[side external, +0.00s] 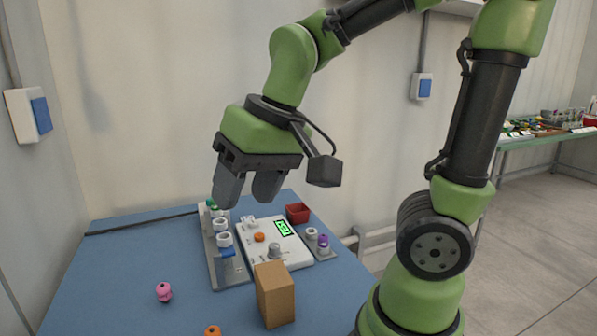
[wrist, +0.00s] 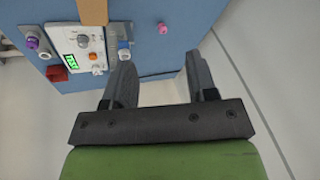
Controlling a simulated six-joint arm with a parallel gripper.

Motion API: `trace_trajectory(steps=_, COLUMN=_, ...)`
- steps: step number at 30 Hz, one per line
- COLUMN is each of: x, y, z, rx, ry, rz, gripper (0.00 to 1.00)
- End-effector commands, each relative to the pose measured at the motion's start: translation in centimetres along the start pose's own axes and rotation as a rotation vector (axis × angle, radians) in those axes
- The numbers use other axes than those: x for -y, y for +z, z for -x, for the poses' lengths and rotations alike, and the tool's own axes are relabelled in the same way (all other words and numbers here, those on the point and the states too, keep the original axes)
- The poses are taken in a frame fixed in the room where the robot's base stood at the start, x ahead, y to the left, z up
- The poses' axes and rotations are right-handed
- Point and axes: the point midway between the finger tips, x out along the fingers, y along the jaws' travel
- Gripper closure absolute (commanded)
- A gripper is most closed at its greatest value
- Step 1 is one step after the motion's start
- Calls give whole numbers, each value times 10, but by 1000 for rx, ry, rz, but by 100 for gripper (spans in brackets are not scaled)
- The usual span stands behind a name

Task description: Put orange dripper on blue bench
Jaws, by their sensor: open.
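A small orange piece (side external: 213,330) with a dark spot on top stands on the blue bench (side external: 120,290), cut off by the bottom edge of the side view. Another small orange piece (side external: 259,237) is on the white panel device; it also shows in the wrist view (wrist: 93,57). I cannot tell for certain which is the dripper. My gripper (side external: 245,200) hangs above the far part of the bench, fingers pointing down and apart. In the wrist view my gripper (wrist: 160,62) is open, with nothing between its fingers.
A pink knobbed piece (side external: 164,291) stands on the bench. A brown block (side external: 275,294) stands in front of the white device (side external: 290,251). A grey rack (side external: 215,262) with white rings, a red box (side external: 298,213) and a purple piece (side external: 323,241) are nearby. The bench's left part is clear.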

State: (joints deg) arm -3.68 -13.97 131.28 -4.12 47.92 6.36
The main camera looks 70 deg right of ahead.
Motion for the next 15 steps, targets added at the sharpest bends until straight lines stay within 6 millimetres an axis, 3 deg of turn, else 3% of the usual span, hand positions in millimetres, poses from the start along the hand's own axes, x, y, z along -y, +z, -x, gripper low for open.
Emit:
trace_trajectory(steps=1, x=-4, y=9, z=16, rx=-52, ry=-30, rz=-2, gripper=48)
trace_trajectory(steps=6, x=-12, y=36, z=43, rx=-160, ry=-101, rz=2, gripper=48)
trace_trajectory(steps=15, x=-17, y=52, z=53, rx=-220, ry=-140, rz=9, gripper=48)
